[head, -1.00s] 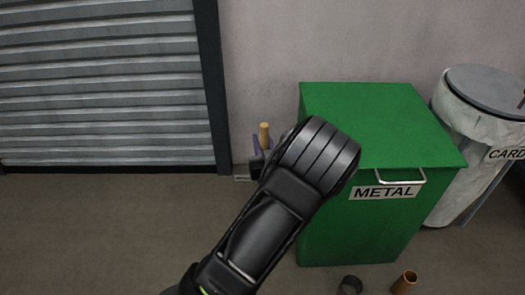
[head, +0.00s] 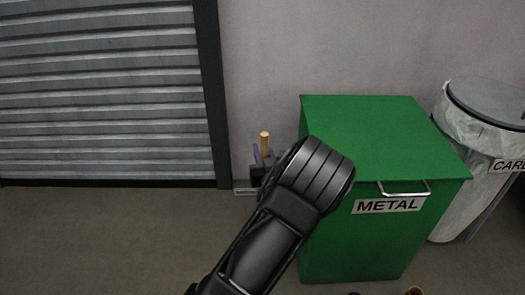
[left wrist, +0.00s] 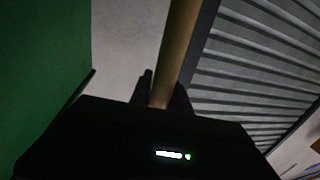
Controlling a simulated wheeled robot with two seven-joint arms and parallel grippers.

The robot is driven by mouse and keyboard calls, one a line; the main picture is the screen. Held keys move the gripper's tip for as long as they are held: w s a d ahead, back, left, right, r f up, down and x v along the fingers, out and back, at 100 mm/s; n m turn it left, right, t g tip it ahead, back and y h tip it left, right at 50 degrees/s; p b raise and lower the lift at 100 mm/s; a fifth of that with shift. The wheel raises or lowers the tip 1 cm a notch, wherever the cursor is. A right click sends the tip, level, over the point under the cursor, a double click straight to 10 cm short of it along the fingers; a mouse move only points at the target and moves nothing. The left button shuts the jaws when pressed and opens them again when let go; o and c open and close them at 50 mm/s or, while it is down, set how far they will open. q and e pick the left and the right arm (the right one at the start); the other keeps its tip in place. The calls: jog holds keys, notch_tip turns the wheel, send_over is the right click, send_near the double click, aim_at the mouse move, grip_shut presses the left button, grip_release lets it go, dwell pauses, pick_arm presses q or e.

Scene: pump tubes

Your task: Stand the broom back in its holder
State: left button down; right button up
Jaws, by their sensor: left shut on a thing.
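The broom's wooden handle (head: 265,143) shows in the head view as a short tan end above my left gripper (head: 264,159), against the wall beside the green bin. In the left wrist view the handle (left wrist: 181,40) rises between the dark fingers of my left gripper (left wrist: 162,94), which is shut on it. It leans a little in that view. The lower broom and its head are hidden behind my arm and gripper. I cannot make out the holder in either view. My right gripper is not in view.
A green METAL bin (head: 365,125) stands right beside my left arm. A lidded bin with a white bag (head: 455,135) is further right. A grey shutter (head: 95,95) fills the left wall. The floor at left is clear. A brown tube (head: 414,291) shows at the bottom edge.

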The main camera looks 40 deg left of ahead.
pick_arm(q)
jog(key=c, duration=1.1)
grip_release()
jog(key=shift+c, duration=0.2)
jog(key=p+v, duration=0.2)
jog(key=v, duration=0.6)
jog(key=shift+f, duration=0.1)
